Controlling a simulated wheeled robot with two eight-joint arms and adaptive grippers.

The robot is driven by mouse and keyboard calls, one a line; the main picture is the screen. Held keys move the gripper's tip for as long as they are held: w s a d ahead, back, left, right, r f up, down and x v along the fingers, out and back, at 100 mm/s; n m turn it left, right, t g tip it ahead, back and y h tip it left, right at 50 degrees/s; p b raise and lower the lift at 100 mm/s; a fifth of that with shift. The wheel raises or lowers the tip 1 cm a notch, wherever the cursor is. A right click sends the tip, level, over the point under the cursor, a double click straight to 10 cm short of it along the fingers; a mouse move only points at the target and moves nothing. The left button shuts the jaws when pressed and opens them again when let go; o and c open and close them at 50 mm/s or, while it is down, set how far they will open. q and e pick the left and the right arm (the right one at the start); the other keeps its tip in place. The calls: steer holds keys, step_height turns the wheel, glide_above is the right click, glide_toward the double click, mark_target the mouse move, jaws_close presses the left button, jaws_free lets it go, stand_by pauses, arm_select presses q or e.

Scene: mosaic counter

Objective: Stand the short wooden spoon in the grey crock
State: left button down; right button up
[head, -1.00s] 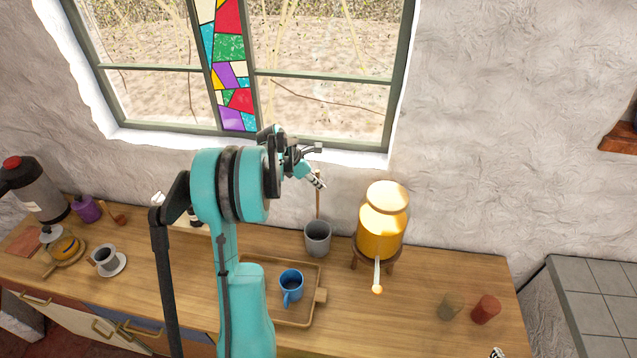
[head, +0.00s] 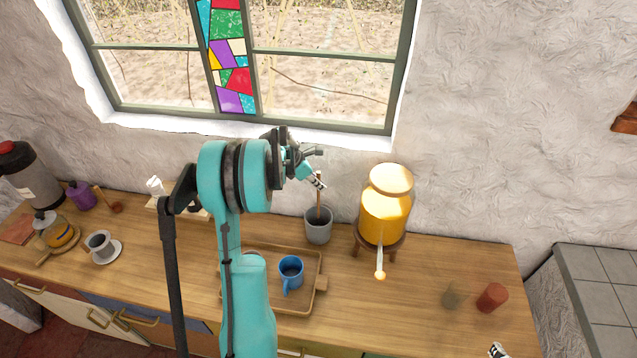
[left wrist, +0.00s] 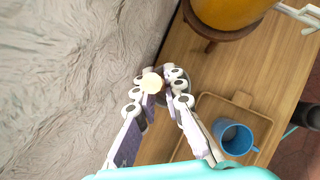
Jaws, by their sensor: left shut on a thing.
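The short wooden spoon (head: 318,211) is upright, and its lower end shows inside the mouth of the grey crock (head: 318,233). I cannot tell whether it touches the bottom. My left gripper (head: 319,182) is shut on the spoon's upper part, above the crock's rim. In the left wrist view, the spoon's pale round end (left wrist: 151,83) is between the fingertips (left wrist: 158,88), and the crock is mostly hidden behind them. Only a striped tip of my right gripper (head: 497,350) shows at the bottom edge; its jaws cannot be judged.
A yellow drink dispenser (head: 384,215) on a wooden stand is close on the crock's right. A wooden tray (head: 300,308) with a blue mug (head: 291,271) lies in front. A red cup (head: 492,297) stands at right. The wall and window are just behind.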

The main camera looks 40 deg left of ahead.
arm_select(q)
steer(key=shift+f+b, duration=2.3)
steer(key=shift+f, duration=0.65)
steer(key=c, duration=1.5)
jaws_free()
steer(key=shift+c, duration=0.2)
steer(key=v, duration=1.2)
